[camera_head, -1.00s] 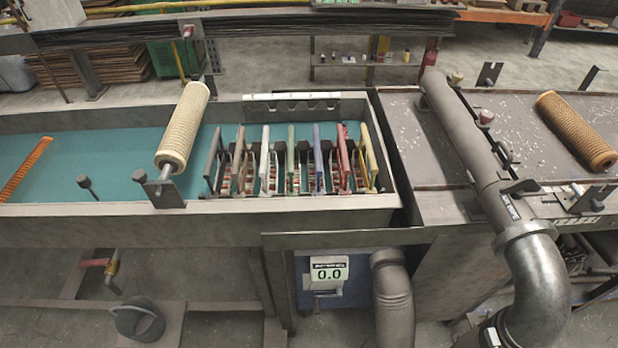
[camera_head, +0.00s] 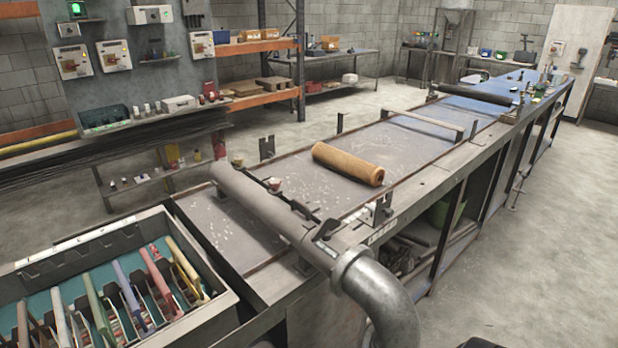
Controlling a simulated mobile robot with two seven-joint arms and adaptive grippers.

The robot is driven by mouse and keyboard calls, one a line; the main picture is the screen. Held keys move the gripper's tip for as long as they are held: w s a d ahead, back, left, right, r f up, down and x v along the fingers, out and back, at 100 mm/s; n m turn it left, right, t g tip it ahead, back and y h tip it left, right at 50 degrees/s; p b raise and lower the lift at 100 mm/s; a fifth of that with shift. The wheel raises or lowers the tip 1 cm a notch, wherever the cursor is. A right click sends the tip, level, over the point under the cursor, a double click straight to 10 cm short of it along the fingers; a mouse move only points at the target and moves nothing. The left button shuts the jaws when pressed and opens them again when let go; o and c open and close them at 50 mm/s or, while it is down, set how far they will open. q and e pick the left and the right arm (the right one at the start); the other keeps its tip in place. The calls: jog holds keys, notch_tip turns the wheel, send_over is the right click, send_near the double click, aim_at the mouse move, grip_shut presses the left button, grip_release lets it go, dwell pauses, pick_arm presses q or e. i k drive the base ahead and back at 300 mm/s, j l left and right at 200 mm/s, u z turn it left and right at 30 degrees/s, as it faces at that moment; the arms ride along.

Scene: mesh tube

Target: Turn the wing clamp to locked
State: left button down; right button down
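A tan-brown mesh tube (camera_head: 348,163) lies on the grey bench (camera_head: 225,222) that runs away to the back right. A small upright bracket (camera_head: 381,211) stands at the bench's near edge beside it. A dark lever-like part (camera_head: 326,230) sits by the joint of a thick grey pipe (camera_head: 265,205). I cannot tell for sure which small fitting is the wing clamp, or its setting. Neither of my grippers is in view.
A bath (camera_head: 225,308) with several coloured upright plates fills the lower left. A metal elbow duct (camera_head: 385,295) curves down at the bench's near side. Wall switch boxes (camera_head: 76,62) hang at the upper left. The floor at right (camera_head: 560,220) is clear.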

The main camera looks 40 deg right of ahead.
aim_at(330, 225)
jog(key=z, duration=1.55)
jog(key=i+l+u, duration=0.25)
jog(key=l, duration=0.1)
